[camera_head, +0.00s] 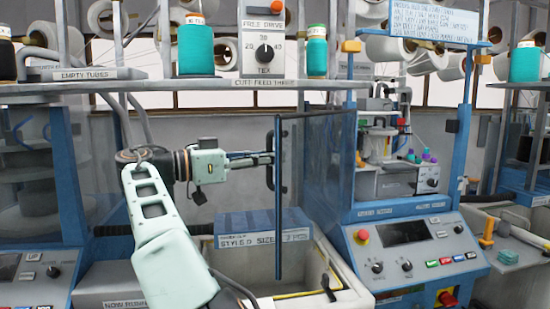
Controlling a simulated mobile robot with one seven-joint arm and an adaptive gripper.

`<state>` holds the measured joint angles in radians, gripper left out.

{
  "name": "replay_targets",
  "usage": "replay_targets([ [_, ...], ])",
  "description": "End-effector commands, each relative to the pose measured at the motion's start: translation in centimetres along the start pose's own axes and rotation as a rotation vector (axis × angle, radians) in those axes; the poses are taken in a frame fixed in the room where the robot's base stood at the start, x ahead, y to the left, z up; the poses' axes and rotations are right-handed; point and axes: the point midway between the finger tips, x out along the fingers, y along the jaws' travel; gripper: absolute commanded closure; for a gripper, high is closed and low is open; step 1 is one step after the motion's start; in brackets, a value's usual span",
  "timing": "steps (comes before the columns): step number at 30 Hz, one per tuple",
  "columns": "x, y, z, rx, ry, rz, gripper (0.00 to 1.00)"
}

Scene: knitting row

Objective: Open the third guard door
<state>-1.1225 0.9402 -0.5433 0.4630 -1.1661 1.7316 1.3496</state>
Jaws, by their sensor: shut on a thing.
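A tinted see-through guard door (318,170) stands in the middle of the camera_head view, with a dark edge bar (278,235) on its left side. It hangs at an angle, standing out from the blue post at its right, with an open space to its left. A dark upright handle (269,178) sits at its left edge. My gripper (264,159) reaches from the left and is shut on the handle; the fingertips are small and partly hidden there. No number shows on the door, so I cannot tell its place in the row.
A blue box labelled style and size (262,231) sits below the door in a pale bin. A control panel (415,247) with buttons stands at the right. A shelf (180,87) with teal cones runs above my arm. Another blue machine frame is at the left.

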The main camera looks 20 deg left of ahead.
Motion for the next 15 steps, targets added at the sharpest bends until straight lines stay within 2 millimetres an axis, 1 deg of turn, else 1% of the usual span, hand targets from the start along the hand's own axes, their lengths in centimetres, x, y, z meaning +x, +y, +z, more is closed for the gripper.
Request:
replay_targets([
  [1,-0.55,-0.07,0.49,-0.006,-0.008,-0.005,1.00],
  [8,-0.56,-0.07,0.50,-0.006,-0.009,-0.005,1.00],
  [9,-0.55,-0.07,0.49,-0.006,-0.009,-0.004,0.86],
  [13,-0.42,-0.05,0.34,-0.004,-0.006,-0.004,0.72],
  [15,-0.33,-0.04,0.26,-0.003,-0.005,-0.003,0.72],
])
